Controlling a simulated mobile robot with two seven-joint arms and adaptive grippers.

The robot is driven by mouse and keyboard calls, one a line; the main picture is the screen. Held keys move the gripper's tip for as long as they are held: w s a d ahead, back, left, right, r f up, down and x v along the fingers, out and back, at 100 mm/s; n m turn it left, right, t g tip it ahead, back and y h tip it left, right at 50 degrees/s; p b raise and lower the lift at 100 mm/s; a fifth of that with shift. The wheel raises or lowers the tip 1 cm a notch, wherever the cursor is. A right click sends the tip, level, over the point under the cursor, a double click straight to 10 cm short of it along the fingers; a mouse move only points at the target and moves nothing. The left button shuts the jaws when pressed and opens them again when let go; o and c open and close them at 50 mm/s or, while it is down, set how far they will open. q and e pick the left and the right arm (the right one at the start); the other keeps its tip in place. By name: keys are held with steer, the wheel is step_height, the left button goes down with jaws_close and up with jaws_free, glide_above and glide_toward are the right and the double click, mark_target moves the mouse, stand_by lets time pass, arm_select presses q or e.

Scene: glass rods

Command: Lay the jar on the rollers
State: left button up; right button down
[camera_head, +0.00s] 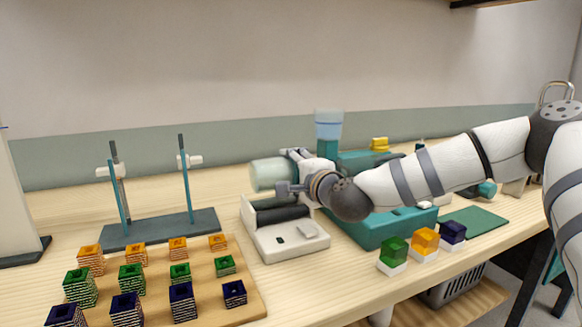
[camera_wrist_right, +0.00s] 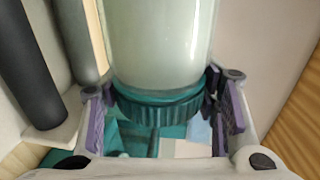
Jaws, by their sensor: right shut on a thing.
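The jar (camera_head: 268,174) is pale and lies on its side in the head view, over the roller machine (camera_head: 290,248). In the right wrist view the jar (camera_wrist_right: 158,40) has a ribbed teal lid (camera_wrist_right: 158,110). My right gripper (camera_head: 296,171), also in the right wrist view (camera_wrist_right: 163,110), is shut on the jar at its lid end. The dark rollers (camera_head: 280,214) show below the jar; in the right wrist view they (camera_wrist_right: 30,65) are to its left. Whether the jar touches them cannot be told. My left gripper is not in view.
A wooden board (camera_head: 215,295) with colored block stacks fills the front left. A stand with two rods (camera_head: 160,230) is behind it. A teal machine (camera_head: 385,230) stands right of the rollers. Small colored cubes (camera_head: 424,241) sit at the front right.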

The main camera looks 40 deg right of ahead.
steer(key=shift+r, duration=0.3)
steer(key=shift+f, duration=0.2)
